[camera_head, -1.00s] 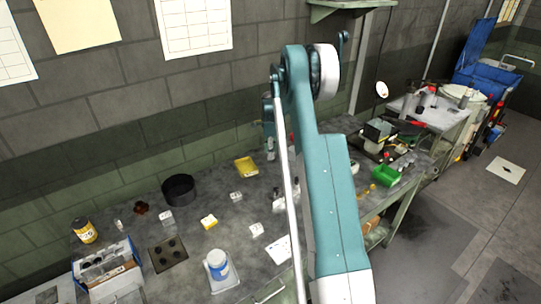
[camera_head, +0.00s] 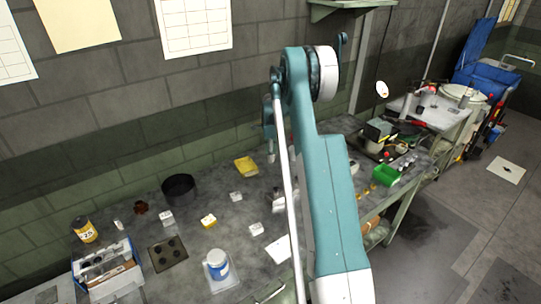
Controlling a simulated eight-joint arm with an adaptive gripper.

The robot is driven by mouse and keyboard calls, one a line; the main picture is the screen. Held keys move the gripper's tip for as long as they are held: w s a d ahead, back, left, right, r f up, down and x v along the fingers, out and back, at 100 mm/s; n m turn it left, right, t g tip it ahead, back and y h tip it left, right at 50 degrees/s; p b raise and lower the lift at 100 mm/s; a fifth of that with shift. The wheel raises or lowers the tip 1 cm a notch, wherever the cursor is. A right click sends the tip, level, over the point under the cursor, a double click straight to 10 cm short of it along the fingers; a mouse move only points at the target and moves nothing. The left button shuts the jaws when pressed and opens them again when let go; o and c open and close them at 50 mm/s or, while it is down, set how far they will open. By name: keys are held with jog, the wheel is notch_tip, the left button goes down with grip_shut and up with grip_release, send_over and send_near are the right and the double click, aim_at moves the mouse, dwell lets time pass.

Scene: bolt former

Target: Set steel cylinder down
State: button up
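My arm crosses the middle of the head view, and its teal links hide much of the bench behind them. My gripper (camera_head: 270,157) is small and partly hidden at the left edge of the arm, above the back part of the bench. I cannot tell whether its fingers are open or shut, or whether anything is between them. I cannot make out a steel cylinder at the gripper. Several small grey pieces (camera_head: 405,163) are near the green bin (camera_head: 386,176) to the right; their shapes are too small to be sure of.
The grey workbench (camera_head: 210,254) holds a black round pan (camera_head: 179,187), a yellow box (camera_head: 246,166), a white-and-blue container (camera_head: 217,264), a dark plate with holes (camera_head: 167,254) and small white boxes. A blue-and-white box (camera_head: 106,266) is at front left. The wall rises behind.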

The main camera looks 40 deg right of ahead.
jog(key=shift+r, duration=0.1)
notch_tip(320, 180, up, 12)
jog(key=shift+p, duration=0.35)
dwell(0.4)
jog(key=shift+r, duration=0.1)
dwell(0.4)
jog(key=s+a+r+n+t, duration=0.1)
jog(key=s+a+r+n, duration=0.2)
jog(key=a+r, duration=0.4)
jog(key=s+a+r+n+t, duration=0.1)
jog(key=s+a+r+n, duration=0.25)
jog(key=a+r, duration=0.4)
jog(key=s+a+r+n+t, duration=0.1)
jog(key=s+a+r+n, duration=0.65)
jog(key=s+a, duration=0.6)
jog(key=s+a+f+n+t, duration=0.2)
jog(key=s+a+n, duration=0.3)
jog(key=s, duration=0.9)
jog(key=s+a+f+n+t, duration=0.1)
jog(key=s+a+n+t, duration=0.1)
jog(key=s+a+n, duration=0.4)
jog(key=s+a, duration=0.5)
jog(key=s, duration=0.3)
jog(key=shift+s+a+f, duration=0.15)
jog(key=shift+a+f, duration=0.2)
jog(key=shift+a, duration=0.05)
